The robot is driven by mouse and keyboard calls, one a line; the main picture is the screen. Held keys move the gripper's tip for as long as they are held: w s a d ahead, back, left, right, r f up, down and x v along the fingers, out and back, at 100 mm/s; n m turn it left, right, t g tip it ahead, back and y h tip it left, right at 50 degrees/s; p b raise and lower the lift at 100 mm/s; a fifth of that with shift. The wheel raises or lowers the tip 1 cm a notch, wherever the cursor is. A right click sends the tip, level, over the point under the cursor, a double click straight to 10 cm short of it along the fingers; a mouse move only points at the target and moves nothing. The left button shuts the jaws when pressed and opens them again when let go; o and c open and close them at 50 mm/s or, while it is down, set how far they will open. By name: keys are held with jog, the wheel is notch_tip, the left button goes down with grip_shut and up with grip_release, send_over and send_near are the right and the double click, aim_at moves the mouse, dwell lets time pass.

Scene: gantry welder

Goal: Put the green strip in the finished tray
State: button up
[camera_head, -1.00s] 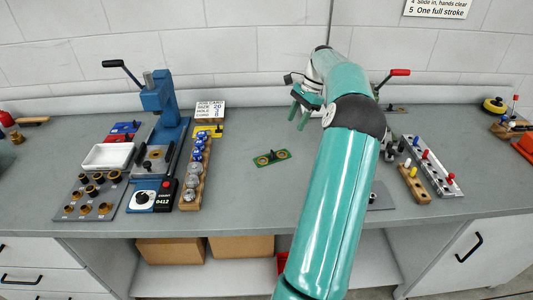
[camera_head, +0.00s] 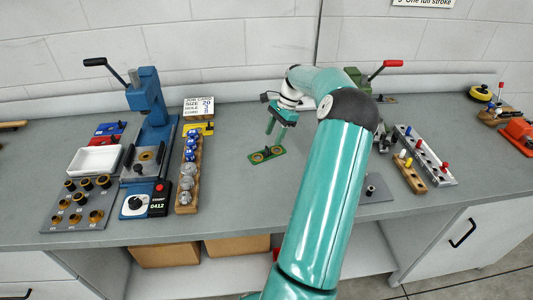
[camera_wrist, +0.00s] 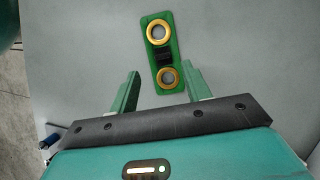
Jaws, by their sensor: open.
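The green strip (camera_head: 265,155) lies flat on the grey bench, right of the blue press. It has two brass-coloured rings and a dark patch between them in the wrist view (camera_wrist: 163,53). My gripper (camera_head: 275,132) is open and empty, close to the strip's far side and seemingly above the bench. In the wrist view its fingers (camera_wrist: 162,78) stand apart, with the strip's near ring just beyond and between their tips. A shallow white tray (camera_head: 96,160) sits left of the press; I see no readable label marking it as the finished tray.
The blue lever press (camera_head: 148,105) stands between the white tray and the strip. A wooden rack of knobs (camera_head: 187,175) and a plate of brass rings (camera_head: 80,205) are nearby. Right of my arm are a pegged metal rail (camera_head: 425,155) and a wooden block (camera_head: 410,172). Bench around the strip is clear.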

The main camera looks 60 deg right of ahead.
aim_at(267, 151)
jog(key=shift+w+x, duration=0.2)
jog(key=shift+x, duration=2.4)
jog(key=shift+c, duration=0.5)
grip_shut()
